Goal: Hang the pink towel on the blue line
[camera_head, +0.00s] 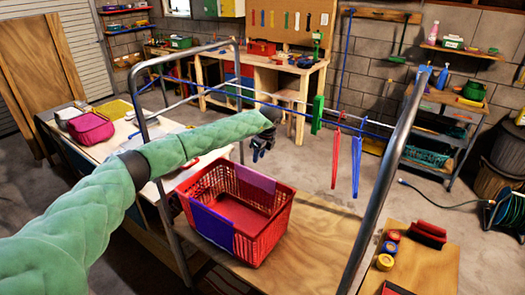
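A blue line (290,107) runs across a grey metal frame, from its left side to its right post. A green item (318,114), a red one (336,157) and a blue one (357,161) hang towards its right end. A magenta-pink bundle (90,129) lies on the table at left; I cannot tell whether it is the towel. A red basket (268,238) has a purple cloth (211,226) over its front left and a mauve cloth (256,181) at its back. My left gripper (261,151) is above the basket's back edge, below the line; its fingers are too small to read.
The frame's right post (387,163) stands close at right. Coloured round pieces (385,262) and a red block (428,234) lie on the wooden surface at lower right. A workbench (265,67) is at the back. A grey shelf cart (440,125) stands at right; open floor lies before it.

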